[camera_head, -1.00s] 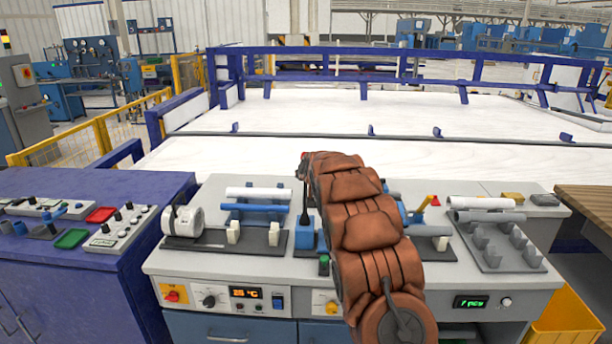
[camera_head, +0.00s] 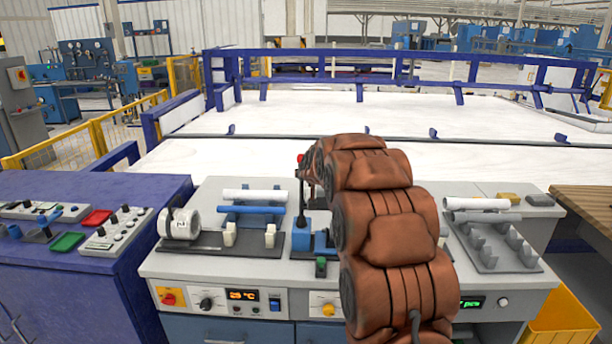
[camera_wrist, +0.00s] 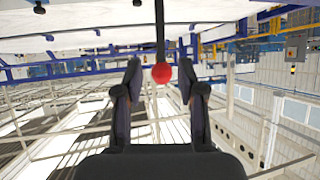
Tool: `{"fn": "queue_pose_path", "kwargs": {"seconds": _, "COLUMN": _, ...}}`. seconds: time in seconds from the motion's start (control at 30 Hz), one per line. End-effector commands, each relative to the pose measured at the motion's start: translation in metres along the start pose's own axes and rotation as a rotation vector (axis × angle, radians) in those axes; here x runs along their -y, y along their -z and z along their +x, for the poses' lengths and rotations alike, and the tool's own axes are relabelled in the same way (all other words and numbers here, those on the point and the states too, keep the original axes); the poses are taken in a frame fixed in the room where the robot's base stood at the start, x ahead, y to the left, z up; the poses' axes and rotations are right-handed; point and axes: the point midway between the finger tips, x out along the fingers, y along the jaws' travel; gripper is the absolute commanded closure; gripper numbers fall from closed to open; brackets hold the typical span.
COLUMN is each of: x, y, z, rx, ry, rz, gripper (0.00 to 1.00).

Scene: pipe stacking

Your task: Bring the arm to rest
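My arm, in a brown padded cover, rises in front of the workbench (camera_head: 300,258) in the head view and hides part of its middle. My gripper is hidden behind the arm there. In the wrist view my gripper (camera_wrist: 160,80) is open, its two dark fingers apart with nothing held between them. A red ball knob on a dark rod (camera_wrist: 161,73) shows between the fingers in that picture; I cannot tell its distance. In the head view the lever's red knob (camera_head: 301,158) stands just left of my arm.
A white pipe (camera_head: 254,195) and a blue pipe (camera_head: 250,210) lie on the bench's left holder. Pale and grey pipes (camera_head: 476,204) lie by the right rack (camera_head: 497,246). A blue cabinet (camera_head: 60,270) stands left, a yellow bin (camera_head: 565,325) lower right.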

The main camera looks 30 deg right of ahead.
Motion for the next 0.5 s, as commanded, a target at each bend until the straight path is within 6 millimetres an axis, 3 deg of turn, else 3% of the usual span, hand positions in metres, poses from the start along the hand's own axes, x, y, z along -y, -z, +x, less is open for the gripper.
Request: {"fn": "queue_pose_path", "kwargs": {"seconds": 0.5, "x": -0.0002, "y": -0.0002, "z": -0.0075, "rx": 0.000, "ry": 0.000, "rz": 0.000, "gripper": 0.61}}
